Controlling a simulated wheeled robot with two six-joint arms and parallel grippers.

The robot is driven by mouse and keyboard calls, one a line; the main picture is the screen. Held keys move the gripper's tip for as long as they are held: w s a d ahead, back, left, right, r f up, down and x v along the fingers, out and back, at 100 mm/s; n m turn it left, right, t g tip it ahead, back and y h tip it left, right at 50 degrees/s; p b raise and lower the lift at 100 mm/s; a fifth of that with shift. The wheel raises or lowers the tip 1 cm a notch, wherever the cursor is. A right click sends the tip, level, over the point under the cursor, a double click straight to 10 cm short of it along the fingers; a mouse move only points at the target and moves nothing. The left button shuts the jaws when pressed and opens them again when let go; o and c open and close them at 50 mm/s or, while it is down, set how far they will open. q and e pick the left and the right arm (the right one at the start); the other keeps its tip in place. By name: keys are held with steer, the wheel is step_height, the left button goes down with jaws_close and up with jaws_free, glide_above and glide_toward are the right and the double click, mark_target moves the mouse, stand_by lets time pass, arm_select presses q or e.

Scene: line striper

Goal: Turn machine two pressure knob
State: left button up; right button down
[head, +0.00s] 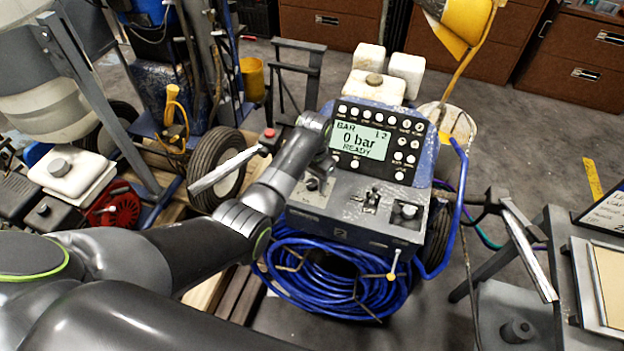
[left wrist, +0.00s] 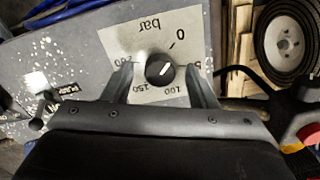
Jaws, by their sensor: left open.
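Machine two (head: 300,212) is a blue and grey line striper with a "2" on its front plate. Its display (head: 361,142) reads "0 bar READY". The pressure knob (left wrist: 159,70) is black with a white pointer line, on a white dial marked 0, 100, 150 and "bar"; the pointer slants up to the right. My left gripper (head: 318,178) is over the left part of the panel, and my arm partly covers that area. In the left wrist view its open fingers (left wrist: 160,74) stand on either side of the knob, with gaps visible. My right gripper is not in view.
A coiled blue hose (head: 330,285) hangs below the panel. A wheel (head: 215,165) and a red button (head: 270,132) are left of my forearm. A metal stand (head: 560,225) is at the right. Brown cabinets (head: 480,45) line the back.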

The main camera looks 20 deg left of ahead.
arm_select(q)
steer(key=shift+f, duration=0.25)
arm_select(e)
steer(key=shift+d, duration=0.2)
arm_select(q)
steer(key=c, duration=1)
steer(key=shift+o, duration=0.2)
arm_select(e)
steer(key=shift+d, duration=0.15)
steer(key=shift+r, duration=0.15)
arm_select(q)
steer(key=shift+r+m+p, duration=0.2)
steer(key=shift+m+p, duration=0.8)
steer(key=shift+p, duration=0.05)
steer(key=m+p, duration=0.1)
steer(key=m, duration=0.1)
steer(key=shift+m+p, duration=0.4)
steer(key=m+p, duration=0.1)
steer(key=m, duration=0.2)
steer(key=shift+p, duration=0.3)
steer(key=shift+f+m+p, duration=0.1)
steer(key=shift+m+p, duration=0.4)
steer(key=shift+m, duration=1.5)
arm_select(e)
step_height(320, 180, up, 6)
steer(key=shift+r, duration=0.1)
